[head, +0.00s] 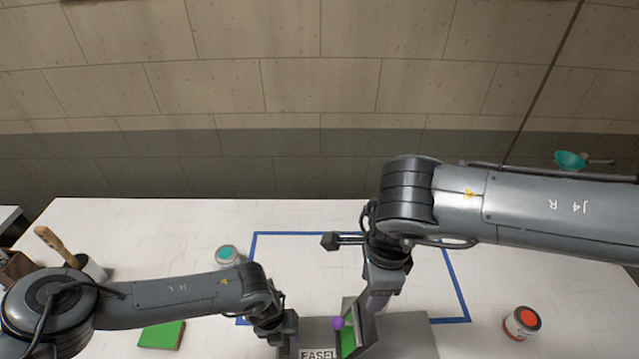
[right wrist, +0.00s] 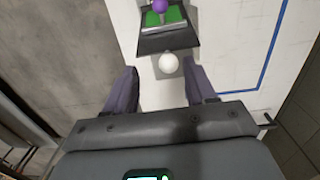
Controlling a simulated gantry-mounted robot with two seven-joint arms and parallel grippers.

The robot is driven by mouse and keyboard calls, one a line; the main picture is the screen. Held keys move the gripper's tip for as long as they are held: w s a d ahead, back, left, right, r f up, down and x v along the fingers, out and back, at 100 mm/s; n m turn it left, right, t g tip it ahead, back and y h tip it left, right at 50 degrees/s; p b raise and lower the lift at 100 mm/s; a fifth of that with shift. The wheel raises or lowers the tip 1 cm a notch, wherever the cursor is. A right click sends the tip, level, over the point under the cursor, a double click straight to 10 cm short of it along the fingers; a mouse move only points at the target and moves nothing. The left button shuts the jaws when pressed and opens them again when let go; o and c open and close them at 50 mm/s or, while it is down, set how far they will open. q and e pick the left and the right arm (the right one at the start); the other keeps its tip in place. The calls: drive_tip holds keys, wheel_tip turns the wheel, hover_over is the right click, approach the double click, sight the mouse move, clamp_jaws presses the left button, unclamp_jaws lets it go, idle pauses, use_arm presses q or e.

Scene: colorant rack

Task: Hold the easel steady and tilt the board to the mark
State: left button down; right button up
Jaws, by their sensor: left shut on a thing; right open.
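The easel (head: 405,335) is a grey base with an "EASEL" label, low in the middle of the head view. Its dark-framed board (head: 366,330) leans, with a green face and a purple ball (head: 338,323) beside it. My left gripper (head: 290,335) is shut at the easel's left side; its fingertips and exact grip are hard to see. My right gripper (right wrist: 163,85) is open, and a white knob (right wrist: 168,63) lies between and just beyond its fingertips in the right wrist view. The board (right wrist: 168,40) shows there too, beyond the knob. I cannot make out the mark.
A blue tape outline (head: 350,235) surrounds the easel area on the white table (head: 560,275). A teal-topped can (head: 228,257) and a green block (head: 161,335) stand left, near a brush (head: 55,242) in a pot. A red-topped can (head: 522,322) stands right.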

drive_tip(key=shift+w+d+r+h, duration=0.2)
drive_tip(key=shift+d+r, duration=0.15)
drive_tip(key=shift+d, duration=0.15)
drive_tip(key=shift+w+d+r+h, duration=0.1)
drive_tip(key=shift+w+d+r, duration=0.15)
drive_tip(key=shift+d, duration=0.25)
drive_tip(key=shift+f, duration=4.8)
drive_tip(key=shift+c, duration=0.4)
clamp_jaws()
drive_tip(key=shift+d, duration=0.1)
drive_tip(key=shift+d+f, duration=0.15)
drive_tip(key=shift+d, duration=0.4)
drive_tip(key=shift+d+f, duration=0.15)
drive_tip(key=shift+d, duration=0.55)
